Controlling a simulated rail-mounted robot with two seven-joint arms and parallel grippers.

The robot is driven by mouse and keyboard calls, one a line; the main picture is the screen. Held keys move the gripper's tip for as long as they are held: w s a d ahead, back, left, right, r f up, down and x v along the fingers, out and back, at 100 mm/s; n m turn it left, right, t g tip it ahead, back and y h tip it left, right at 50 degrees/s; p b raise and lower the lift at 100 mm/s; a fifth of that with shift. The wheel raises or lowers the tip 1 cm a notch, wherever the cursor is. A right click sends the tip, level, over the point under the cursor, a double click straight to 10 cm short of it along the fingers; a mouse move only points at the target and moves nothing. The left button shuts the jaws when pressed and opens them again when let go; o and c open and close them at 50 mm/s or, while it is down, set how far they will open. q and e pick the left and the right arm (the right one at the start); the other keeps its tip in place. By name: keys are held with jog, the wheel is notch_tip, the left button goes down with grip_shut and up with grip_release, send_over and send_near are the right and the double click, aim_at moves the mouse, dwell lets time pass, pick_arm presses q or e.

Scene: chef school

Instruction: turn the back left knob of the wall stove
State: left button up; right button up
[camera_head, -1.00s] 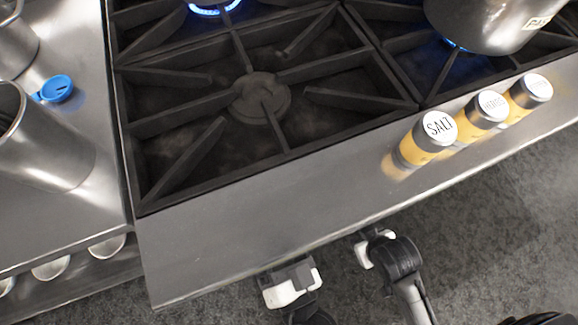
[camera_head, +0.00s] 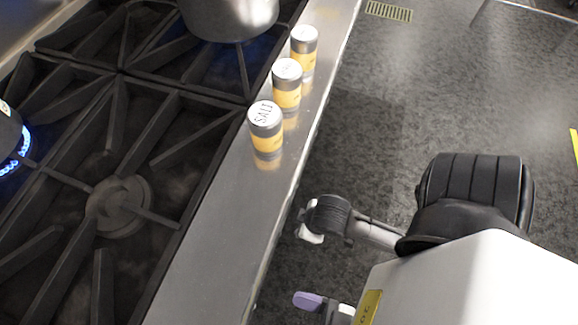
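The stove (camera_head: 215,225) fills the left side of the view, with black grates and a steel front ledge. No knob of it shows; the ledge hides its front face. One gripper, which I take as my right (camera_head: 310,235), is beside and below the ledge edge, its arm coming from the right. Another, which I take as my left (camera_head: 322,303), shows only partly at the bottom edge, with a purple-grey finger. Both appear apart from the stove. The angle does not show whether either is open or shut. I see nothing held in them.
Shakers stand in a row on the ledge: a salt shaker (camera_head: 266,128) and two others (camera_head: 287,84), (camera_head: 304,46). A blue flame (camera_head: 20,150) burns under a dark pot at far left. The grey floor (camera_head: 390,110) right of the stove is open.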

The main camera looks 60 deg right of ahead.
pick_arm(q)
jog(key=s, duration=0.3)
jog(key=shift+d, duration=0.2)
dwell(0.3)
jog(key=shift+w+p, duration=0.1)
jog(key=shift+p, duration=0.2)
